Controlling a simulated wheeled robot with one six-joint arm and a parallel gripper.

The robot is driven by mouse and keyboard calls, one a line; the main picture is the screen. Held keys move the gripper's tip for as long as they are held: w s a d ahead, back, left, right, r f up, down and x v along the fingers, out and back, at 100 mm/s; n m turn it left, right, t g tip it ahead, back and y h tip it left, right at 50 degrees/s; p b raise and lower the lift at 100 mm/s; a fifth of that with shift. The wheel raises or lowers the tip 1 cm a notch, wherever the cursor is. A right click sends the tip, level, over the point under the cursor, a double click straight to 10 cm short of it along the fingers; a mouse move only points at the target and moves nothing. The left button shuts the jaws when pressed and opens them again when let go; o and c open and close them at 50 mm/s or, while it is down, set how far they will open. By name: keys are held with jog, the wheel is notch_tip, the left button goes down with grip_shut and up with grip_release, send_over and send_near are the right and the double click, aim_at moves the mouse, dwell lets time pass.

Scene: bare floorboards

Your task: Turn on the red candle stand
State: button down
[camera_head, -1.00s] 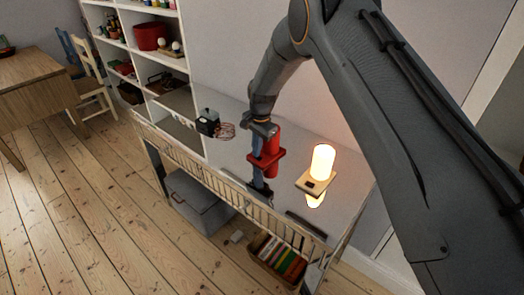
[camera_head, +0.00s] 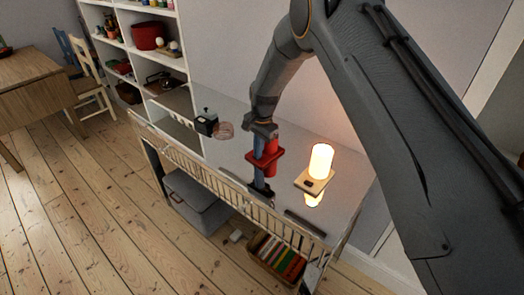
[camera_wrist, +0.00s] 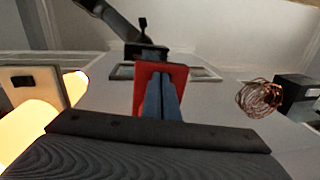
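The red candle stand (camera_head: 272,146) is a red cylinder on a square red base, standing on the shiny grey tabletop; I see no glow from it. Its red base (camera_wrist: 149,72) also shows in the wrist view, partly covered by my fingers. My gripper (camera_head: 259,149) reaches down just in front of the cylinder, its tips at or very near the base. In the wrist view the two blue-grey fingers of my gripper (camera_wrist: 163,76) lie together, with nothing seen between them. Whether they touch the base, I cannot tell. The switch cannot be made out.
A lit white lamp (camera_head: 321,159) on a pale wooden base stands close to the right. A black box (camera_head: 206,122) and a copper wire ball (camera_wrist: 259,97) stand to the left. A low rail (camera_head: 215,172) runs along the front edge. The tabletop mirrors things.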

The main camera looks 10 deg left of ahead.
jog(key=shift+s+d+f, duration=0.1)
jog(key=shift+s+f, duration=0.05)
jog(key=shift+f, duration=0.1)
jog(key=shift+r, duration=0.1)
jog(key=shift+r, duration=0.25)
notch_tip(320, 180, up, 14)
jog(key=d+b, duration=0.1)
jog(key=b, duration=0.1)
jog(key=shift+s+d+f, duration=0.15)
jog(key=shift+s, duration=0.2)
